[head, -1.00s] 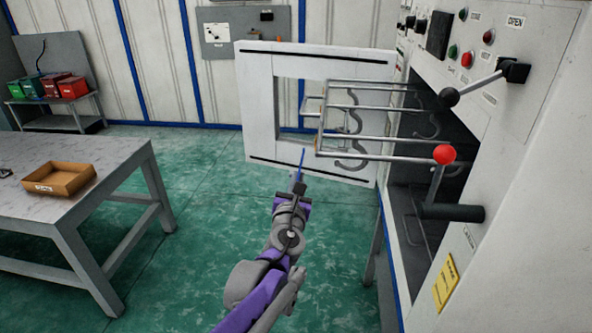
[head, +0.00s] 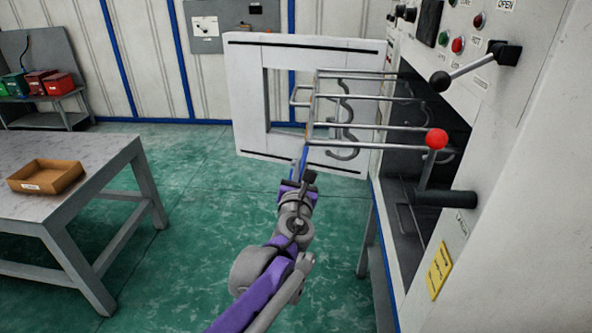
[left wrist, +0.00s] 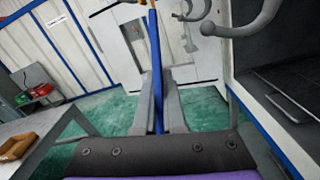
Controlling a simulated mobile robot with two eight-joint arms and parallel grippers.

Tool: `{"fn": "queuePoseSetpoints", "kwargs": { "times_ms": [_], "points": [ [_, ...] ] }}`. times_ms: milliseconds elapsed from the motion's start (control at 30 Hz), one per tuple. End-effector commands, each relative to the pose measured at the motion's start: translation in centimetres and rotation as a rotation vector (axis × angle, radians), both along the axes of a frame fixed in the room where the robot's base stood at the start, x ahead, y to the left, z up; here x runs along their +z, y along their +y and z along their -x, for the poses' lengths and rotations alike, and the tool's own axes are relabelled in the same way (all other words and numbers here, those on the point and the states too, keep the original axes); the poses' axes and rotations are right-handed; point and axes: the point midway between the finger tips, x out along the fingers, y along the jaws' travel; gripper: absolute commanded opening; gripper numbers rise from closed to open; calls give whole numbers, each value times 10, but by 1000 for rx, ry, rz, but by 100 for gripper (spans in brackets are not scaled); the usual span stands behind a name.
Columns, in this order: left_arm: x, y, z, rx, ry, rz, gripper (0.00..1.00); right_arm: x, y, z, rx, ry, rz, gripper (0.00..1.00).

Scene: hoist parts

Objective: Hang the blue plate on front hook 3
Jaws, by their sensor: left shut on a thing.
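My left gripper (head: 300,184) is shut on the blue plate (head: 304,160), which shows nearly edge-on as a thin upright strip. In the left wrist view the plate (left wrist: 156,62) stands between the two grey fingers (left wrist: 158,105). Grey curved hooks (head: 346,111) hang from a rack of metal rails (head: 350,127) that juts out of the machine. In the head view the plate is just below the rack's left end; I cannot tell whether they touch. A large hook (left wrist: 245,24) shows close at the upper right of the left wrist view. Hook numbers are not readable. My right gripper is out of view.
The white machine (head: 490,150) with its dark opening stands right, with a red-ball lever (head: 437,139) and a black handle (head: 445,199). Its open white door (head: 250,110) is behind the rack. A table (head: 95,165) with a cardboard tray (head: 72,180) stands left. The green floor between is clear.

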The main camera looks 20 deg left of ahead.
Motion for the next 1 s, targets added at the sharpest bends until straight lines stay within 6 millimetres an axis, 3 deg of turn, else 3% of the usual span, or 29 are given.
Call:
{"fn": "queuePoseSetpoints", "kwargs": {
  "times_ms": [1000],
  "points": [
    [-7,-44,-12,-1,16,-54,0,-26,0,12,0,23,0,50]
  ]
}}
